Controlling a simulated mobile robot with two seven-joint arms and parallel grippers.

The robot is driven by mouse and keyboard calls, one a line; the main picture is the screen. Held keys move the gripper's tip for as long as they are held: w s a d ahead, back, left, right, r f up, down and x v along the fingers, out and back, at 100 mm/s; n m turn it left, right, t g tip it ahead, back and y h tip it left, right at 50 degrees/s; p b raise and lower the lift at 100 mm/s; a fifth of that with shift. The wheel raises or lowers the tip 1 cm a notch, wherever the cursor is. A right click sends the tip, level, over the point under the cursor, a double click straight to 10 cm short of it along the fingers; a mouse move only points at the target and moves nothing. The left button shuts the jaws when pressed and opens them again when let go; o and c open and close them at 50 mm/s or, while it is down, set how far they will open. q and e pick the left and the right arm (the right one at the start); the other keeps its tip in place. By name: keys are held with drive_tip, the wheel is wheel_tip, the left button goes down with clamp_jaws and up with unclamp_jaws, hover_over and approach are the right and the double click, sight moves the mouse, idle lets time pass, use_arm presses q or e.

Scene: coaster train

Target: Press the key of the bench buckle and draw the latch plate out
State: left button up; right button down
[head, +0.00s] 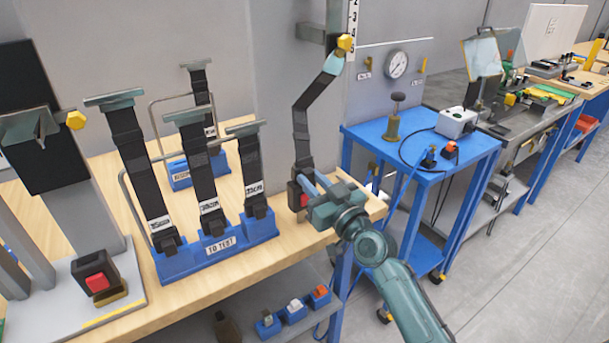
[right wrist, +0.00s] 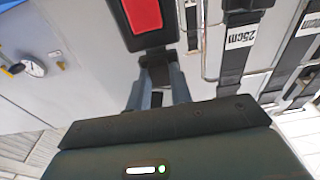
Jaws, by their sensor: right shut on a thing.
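A black buckle with a red key (head: 304,200) stands at the right end of the wooden bench. It also shows in the right wrist view (right wrist: 143,15). A black strap (head: 301,120) runs from a teal hanger down to it. My right gripper (head: 313,188) is at the buckle's top end, its fingers shut on the dark latch plate (right wrist: 156,76) at the strap's end. Whether the plate is seated in the buckle or just clear of it cannot be told. The fingers are beside the red key, not on it. My left gripper is not in view.
A blue rack (head: 215,252) marked "TO TEST" holds several black straps left of my right gripper. Another red-key buckle (head: 97,278) stands on a pale plate at far left. A blue cart (head: 425,150) stands right of the bench. Floor is clear at right.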

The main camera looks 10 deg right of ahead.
sight(303, 148)
drive_tip(key=shift+r+p, duration=2.25)
drive_tip(key=shift+r, duration=0.25)
drive_tip(key=shift+d+f, duration=0.1)
drive_tip(key=shift+d, duration=0.05)
drive_tip(key=shift+w+d+b, duration=0.15)
drive_tip(key=shift+d+b, duration=0.1)
drive_tip(key=shift+b, duration=0.1)
drive_tip(key=w+d+b, duration=0.2)
drive_tip(key=d+b, duration=0.3)
drive_tip(key=d, duration=0.2)
drive_tip(key=shift+w, duration=0.35)
drive_tip(key=shift+d, duration=0.1)
